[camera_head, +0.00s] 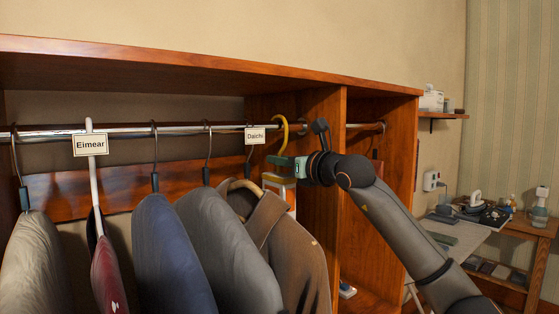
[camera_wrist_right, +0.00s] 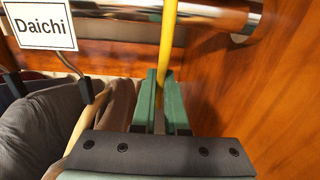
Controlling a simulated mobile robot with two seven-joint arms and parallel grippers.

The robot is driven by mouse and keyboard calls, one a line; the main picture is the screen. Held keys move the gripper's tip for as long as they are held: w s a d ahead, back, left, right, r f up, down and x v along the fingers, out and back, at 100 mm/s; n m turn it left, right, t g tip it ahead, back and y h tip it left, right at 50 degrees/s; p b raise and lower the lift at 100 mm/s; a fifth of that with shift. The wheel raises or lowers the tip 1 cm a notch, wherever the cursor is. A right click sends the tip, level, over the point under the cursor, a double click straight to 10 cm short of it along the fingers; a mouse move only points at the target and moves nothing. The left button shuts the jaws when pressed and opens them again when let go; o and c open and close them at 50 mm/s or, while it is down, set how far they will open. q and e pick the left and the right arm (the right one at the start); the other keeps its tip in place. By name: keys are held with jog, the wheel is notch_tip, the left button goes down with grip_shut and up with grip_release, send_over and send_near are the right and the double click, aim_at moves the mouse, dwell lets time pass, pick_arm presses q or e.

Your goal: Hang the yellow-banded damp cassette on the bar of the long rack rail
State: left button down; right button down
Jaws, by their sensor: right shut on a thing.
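The damp cassette (camera_head: 279,187), a white and orange pack, hangs below my right gripper (camera_head: 279,161), mostly hidden behind the coat and gripper. Its yellow hook (camera_head: 284,136) rises above the fingers, with its curved top slightly above the height of the long rail (camera_head: 225,128). In the right wrist view the fingers (camera_wrist_right: 163,88) are shut on the yellow stem (camera_wrist_right: 168,40), which crosses in front of the shiny bar (camera_wrist_right: 205,14). The hook's top is out of that view; I cannot tell whether it rests over the bar. My left gripper is not in view.
Several garments hang left, including a brown coat (camera_head: 283,238) just below. A "Daichi" tag (camera_head: 255,136) hangs close left of the hook; an "Eimear" tag (camera_head: 90,145) is farther left. A wooden divider (camera_head: 323,210) stands right; a shelf (camera_head: 200,75) runs above.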

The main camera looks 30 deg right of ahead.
jog(key=shift+r, duration=0.1)
jog(key=c, duration=1)
grip_release()
jog(key=shift+o, duration=0.7)
jog(key=shift+s+f, duration=0.2)
jog(key=shift+s, duration=0.15)
jog(key=s+d+b, duration=0.1)
jog(key=s+b, duration=0.3)
jog(key=s, duration=0.7)
jog(key=shift+s+r, duration=0.15)
jog(key=shift+s, duration=0.25)
jog(key=shift+s, duration=0.1)
